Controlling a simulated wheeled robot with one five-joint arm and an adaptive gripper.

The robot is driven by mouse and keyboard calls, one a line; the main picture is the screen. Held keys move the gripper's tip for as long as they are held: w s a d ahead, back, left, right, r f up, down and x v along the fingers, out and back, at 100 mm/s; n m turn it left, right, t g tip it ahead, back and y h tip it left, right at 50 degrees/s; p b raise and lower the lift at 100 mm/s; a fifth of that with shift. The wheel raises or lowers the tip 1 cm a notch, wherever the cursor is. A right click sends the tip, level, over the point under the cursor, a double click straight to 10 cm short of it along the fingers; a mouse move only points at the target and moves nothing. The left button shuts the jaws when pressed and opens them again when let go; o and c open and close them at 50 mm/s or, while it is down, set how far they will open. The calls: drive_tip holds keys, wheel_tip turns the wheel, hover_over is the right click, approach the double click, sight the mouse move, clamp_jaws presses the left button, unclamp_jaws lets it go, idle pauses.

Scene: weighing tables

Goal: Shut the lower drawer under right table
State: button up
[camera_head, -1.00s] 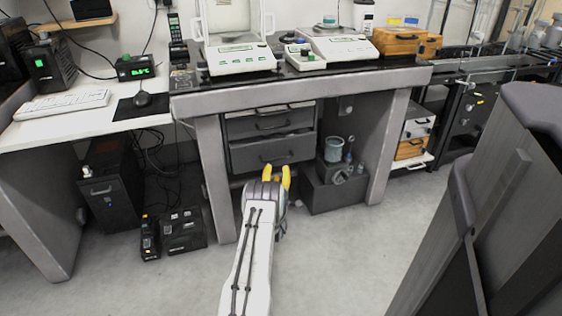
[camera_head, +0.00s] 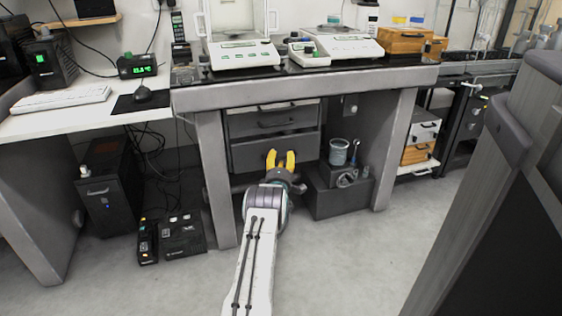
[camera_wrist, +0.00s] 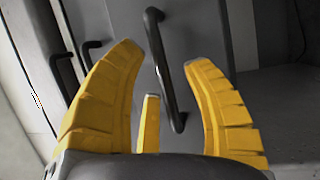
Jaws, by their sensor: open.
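The lower drawer (camera_head: 246,157) is a dark grey front in the drawer unit under the right table (camera_head: 330,92). It appears to stand slightly proud of the drawer above (camera_head: 298,117); how far it is out is hard to tell. My gripper (camera_head: 280,156) is open in front of the lower drawer, its yellow fingers covering the middle of the front and its handle in the head view. In the wrist view, a dark bar handle (camera_wrist: 163,72) stands between the spread fingers of my gripper (camera_wrist: 160,75), not clamped. Whether the fingers touch the front cannot be told.
The table's left leg (camera_head: 216,180) is close on the left. A black computer case (camera_head: 110,185) stands farther left. The floor (camera_head: 330,265) right of my arm is clear.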

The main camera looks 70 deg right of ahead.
drive_tip(key=shift+o, duration=0.2)
drive_tip(key=shift+d, duration=0.25)
clamp_jaws()
idle(0.3)
